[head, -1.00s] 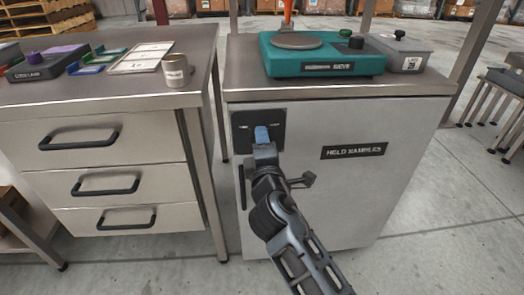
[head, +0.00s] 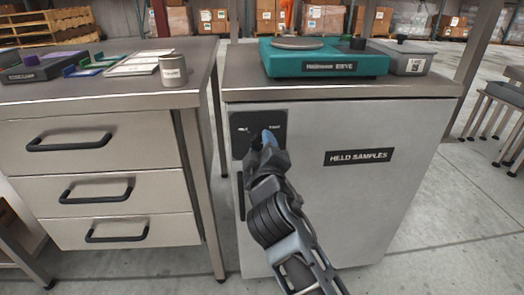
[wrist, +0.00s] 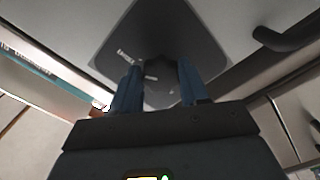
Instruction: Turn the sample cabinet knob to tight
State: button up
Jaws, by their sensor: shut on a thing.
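The sample cabinet (head: 345,205) is a pale grey cabinet with a black "HELD SAMPLES" label. The dark knob plate (head: 243,124) is at the upper left of its door, with small white marks at left and right that are too small to read surely. My gripper (head: 269,140), with blue fingers, is shut on the knob at this plate. In the head view the gripper hides the knob. In the wrist view the fingers stand either side of the dark knob (wrist: 160,74), in front of the plate (wrist: 158,30); the knob's exact angle is hard to tell.
A teal scale (head: 325,65) and a grey lidded box (head: 407,58) stand on the cabinet top. At left is a drawer bench (head: 100,101) with a labelled cup (head: 172,71) and trays. A dark vertical door handle (head: 241,195) is below the plate. Open floor lies at right.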

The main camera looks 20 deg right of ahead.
jog(key=shift+f, duration=0.1)
dwell(0.3)
jog(key=o, duration=1.1)
jog(key=shift+c, duration=0.2)
jog(key=v, duration=0.7)
jog(key=shift+s+p, duration=0.35)
jog(key=shift+p, duration=0.05)
